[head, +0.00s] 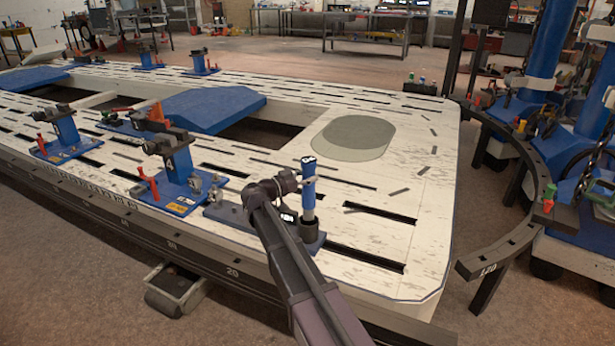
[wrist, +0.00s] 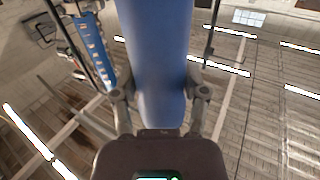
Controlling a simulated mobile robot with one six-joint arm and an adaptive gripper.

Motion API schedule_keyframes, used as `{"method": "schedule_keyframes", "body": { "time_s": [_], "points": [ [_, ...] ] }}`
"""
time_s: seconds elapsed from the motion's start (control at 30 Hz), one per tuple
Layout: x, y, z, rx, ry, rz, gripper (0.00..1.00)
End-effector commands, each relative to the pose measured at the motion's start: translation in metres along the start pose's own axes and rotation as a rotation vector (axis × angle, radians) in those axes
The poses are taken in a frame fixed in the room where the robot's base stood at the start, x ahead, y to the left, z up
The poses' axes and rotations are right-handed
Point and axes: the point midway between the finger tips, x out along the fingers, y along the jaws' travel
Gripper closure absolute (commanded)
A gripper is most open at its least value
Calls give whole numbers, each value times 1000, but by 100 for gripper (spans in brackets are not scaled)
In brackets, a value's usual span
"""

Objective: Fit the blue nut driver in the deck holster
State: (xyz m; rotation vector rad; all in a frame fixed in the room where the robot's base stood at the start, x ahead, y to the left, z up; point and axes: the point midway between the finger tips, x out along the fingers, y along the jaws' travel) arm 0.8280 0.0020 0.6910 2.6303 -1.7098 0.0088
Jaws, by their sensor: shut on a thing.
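The blue nut driver (head: 309,198) stands about upright near the front right corner of the deck in the head view. Its top end is dark with a white mark. My gripper (head: 309,180) is shut on its upper part, reaching in from the left. In the wrist view, the driver's blue handle (wrist: 158,50) fills the space between the two fingers (wrist: 161,100). The deck holster (head: 309,232) is a dark cup on a blue base plate. The driver's lower end meets the cup's mouth in the head view; I cannot tell how deep it sits.
The pale slotted frame bench (head: 430,225) carries several blue clamp stands (head: 180,165) to the left. A grey-green oval patch (head: 352,138) lies behind the holster. A dark curved rail (head: 520,235) and blue posts stand at the right. Deck right of the holster is clear.

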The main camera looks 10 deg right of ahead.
Motion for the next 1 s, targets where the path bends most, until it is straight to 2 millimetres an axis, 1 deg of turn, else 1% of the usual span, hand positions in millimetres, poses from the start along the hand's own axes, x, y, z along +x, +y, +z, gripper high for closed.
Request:
{"method": "schedule_keyframes", "body": {
  "time_s": [0.33, 1.0],
  "points": [
    [0, 0, 1, -1, 3, 0, 100],
    [0, 0, 11, -1, 3, 0, 100]
  ]
}}
